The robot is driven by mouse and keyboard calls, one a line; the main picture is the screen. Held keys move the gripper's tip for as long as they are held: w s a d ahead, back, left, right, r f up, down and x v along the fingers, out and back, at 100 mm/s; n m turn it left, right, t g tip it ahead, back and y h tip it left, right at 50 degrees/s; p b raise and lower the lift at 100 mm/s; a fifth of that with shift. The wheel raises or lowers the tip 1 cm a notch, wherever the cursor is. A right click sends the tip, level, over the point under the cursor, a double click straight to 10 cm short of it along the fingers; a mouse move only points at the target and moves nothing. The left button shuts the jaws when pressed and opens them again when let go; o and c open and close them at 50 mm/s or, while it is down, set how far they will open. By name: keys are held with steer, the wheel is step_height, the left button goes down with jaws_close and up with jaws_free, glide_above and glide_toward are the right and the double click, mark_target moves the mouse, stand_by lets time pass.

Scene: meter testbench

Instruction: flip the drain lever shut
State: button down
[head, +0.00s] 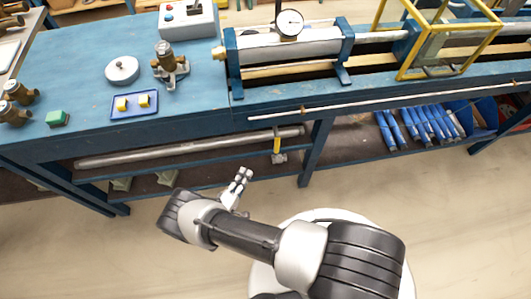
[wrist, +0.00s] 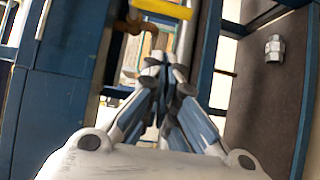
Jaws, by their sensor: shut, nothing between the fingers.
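The drain lever (head: 277,143) is a small yellow handle below the front edge of the blue bench, near the right end of a grey pipe. In the wrist view, a yellow bar (wrist: 160,8) that looks like this lever crosses the top, beside a brownish bent fitting (wrist: 130,24). My gripper (head: 243,174) is in front of the bench, lower and to the left of the lever in the head view. Its fingers are shut and empty, and their tips (wrist: 155,66) appear below the yellow bar, seemingly apart from it.
The grey pipe (head: 190,147) runs under the bench edge. A blue bench leg (head: 317,153) stands right of the lever. A metal hex fitting (wrist: 273,48) lies on a dark surface at the right of the wrist view. Open floor (head: 440,220) lies in front of the bench.

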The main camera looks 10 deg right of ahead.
steer(key=shift+s+f+y, duration=0.3)
steer(key=shift+f, duration=0.3)
steer(key=shift+d, duration=0.1)
steer(key=s+d+b+x, duration=0.1)
steer(key=d+b+x, duration=0.1)
steer(key=x, duration=1.1)
steer(key=shift+s+r, duration=0.2)
steer(key=shift+s, duration=0.1)
steer(key=shift+s+d, duration=0.1)
steer(key=shift+s, duration=0.05)
